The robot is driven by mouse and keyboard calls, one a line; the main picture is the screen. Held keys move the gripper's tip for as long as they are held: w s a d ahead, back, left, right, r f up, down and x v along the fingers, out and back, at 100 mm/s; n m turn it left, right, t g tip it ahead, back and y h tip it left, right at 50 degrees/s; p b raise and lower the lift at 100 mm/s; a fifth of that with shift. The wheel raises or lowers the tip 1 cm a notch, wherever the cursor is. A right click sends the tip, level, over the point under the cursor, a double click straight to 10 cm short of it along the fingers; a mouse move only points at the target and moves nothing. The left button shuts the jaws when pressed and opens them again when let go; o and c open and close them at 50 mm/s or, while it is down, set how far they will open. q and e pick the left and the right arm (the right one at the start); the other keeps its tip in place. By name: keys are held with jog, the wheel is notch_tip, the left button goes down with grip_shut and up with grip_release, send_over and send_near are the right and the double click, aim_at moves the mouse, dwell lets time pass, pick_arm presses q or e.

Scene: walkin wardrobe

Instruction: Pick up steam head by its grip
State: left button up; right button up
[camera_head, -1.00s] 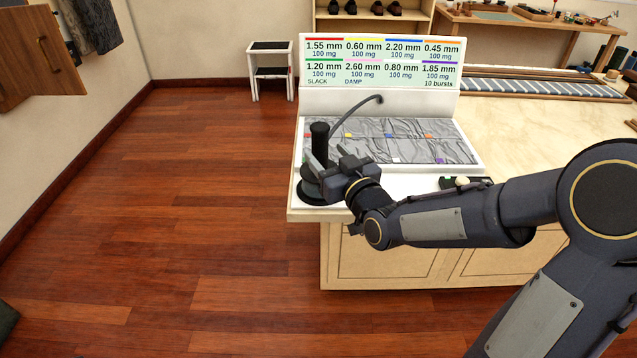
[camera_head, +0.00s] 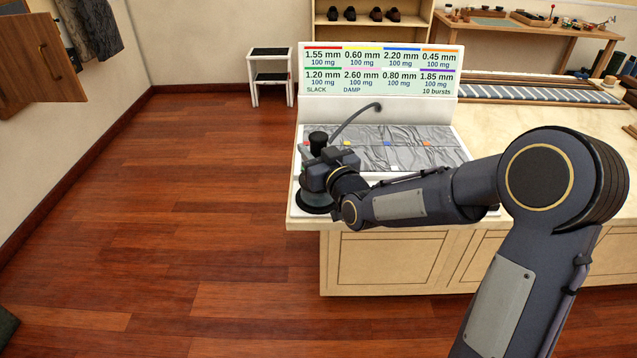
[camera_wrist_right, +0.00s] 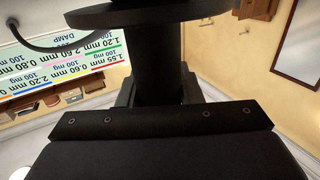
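The steam head (camera_head: 314,202) stands on the white board at the left end of the counter, with a round dark base and an upright black grip (camera_head: 318,139). A thin grey hose (camera_head: 352,122) arcs up behind it. My right gripper (camera_head: 320,160) is at the grip, above the base. In the right wrist view, which is upside down, the black grip (camera_wrist_right: 157,60) rises between my two fingers. The fingers lie against both sides of it, with no gap visible. A dark disc (camera_wrist_right: 150,13) crosses the top of that view. My left gripper is not in view.
A sign panel (camera_head: 380,72) stands behind a grey crinkled sheet (camera_head: 405,147) with coloured markers. The counter (camera_head: 500,125) extends right, partly behind my right arm. A small step stool (camera_head: 270,78) stands at the back. The wooden floor at left is clear.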

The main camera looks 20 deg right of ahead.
grip_shut()
jog(key=shift+r, duration=0.25)
